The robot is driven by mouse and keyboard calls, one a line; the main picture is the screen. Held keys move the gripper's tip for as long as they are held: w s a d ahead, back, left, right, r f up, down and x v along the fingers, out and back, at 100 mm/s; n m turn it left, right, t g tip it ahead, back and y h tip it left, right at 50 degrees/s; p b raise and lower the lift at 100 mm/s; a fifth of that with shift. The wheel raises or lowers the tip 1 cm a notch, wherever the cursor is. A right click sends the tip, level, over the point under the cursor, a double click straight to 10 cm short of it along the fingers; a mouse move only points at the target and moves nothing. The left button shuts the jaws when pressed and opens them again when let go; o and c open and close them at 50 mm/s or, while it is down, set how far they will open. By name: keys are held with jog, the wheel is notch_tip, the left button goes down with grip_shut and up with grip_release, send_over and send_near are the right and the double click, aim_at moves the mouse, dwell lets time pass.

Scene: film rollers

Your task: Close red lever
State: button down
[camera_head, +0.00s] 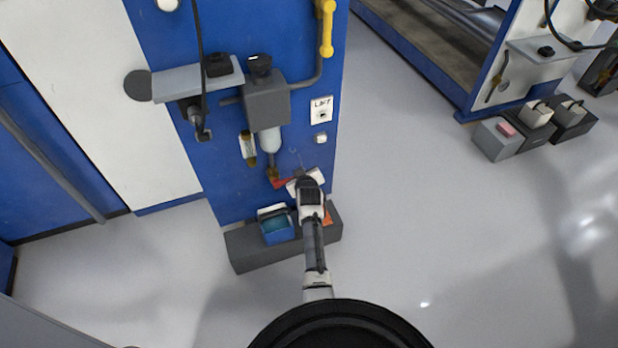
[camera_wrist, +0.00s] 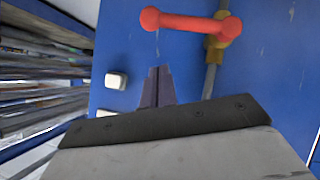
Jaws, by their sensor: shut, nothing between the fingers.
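The red lever (camera_wrist: 185,22) shows at the top of the wrist view, lying roughly across on a brass valve (camera_wrist: 217,42) with a grey pipe below it in the picture. In the head view the red lever (camera_head: 281,183) is a small red piece on the blue panel, partly hidden by my gripper. My gripper (camera_wrist: 158,72) is shut and empty, its fingertips below and left of the lever in the wrist view, with a gap in the picture. In the head view my gripper (camera_head: 303,178) is at the panel's lower right, just right of the lever; contact cannot be told there.
A grey box (camera_head: 267,103) with a clear bowl hangs above the valve on the blue panel. A yellow handle (camera_head: 326,35) is higher up. A dark grey step (camera_head: 250,252) holding a blue bin (camera_head: 276,226) stands below.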

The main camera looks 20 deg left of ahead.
jog(key=d+v, duration=0.1)
jog(key=v, duration=0.5)
jog(key=shift+r, duration=0.4)
jog(key=shift+d+r, duration=0.1)
jog(key=shift+d, duration=0.1)
